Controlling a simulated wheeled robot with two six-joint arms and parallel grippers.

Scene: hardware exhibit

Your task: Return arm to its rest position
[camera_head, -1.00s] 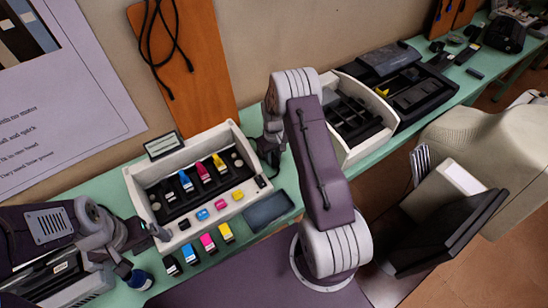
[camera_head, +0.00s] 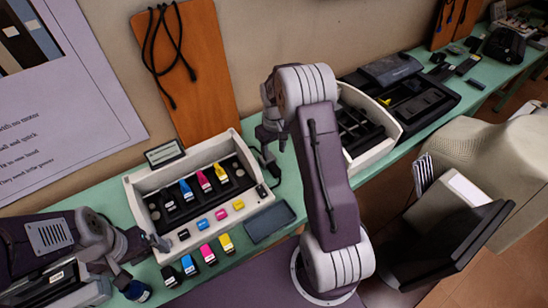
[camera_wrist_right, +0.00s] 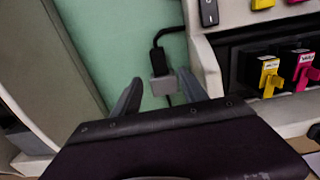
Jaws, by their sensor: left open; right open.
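My right arm, a purple and grey link chain, rises from its round base and bends over the bench beside the ink-cartridge unit (camera_head: 140,190). My right gripper (camera_head: 272,135) hangs at the unit's right end, empty. In the right wrist view its two dark fingers (camera_wrist_right: 158,92) are spread, with a grey cable plug (camera_wrist_right: 165,86) showing between them on the bench; I see no contact. My left gripper (camera_head: 140,262) is low at the left, near the unit's front left corner. It is open, with its fingertips partly hard to make out.
A second white-sided open unit (camera_head: 385,140) stands right of my right arm. A wooden board (camera_head: 190,60) leans on the wall.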

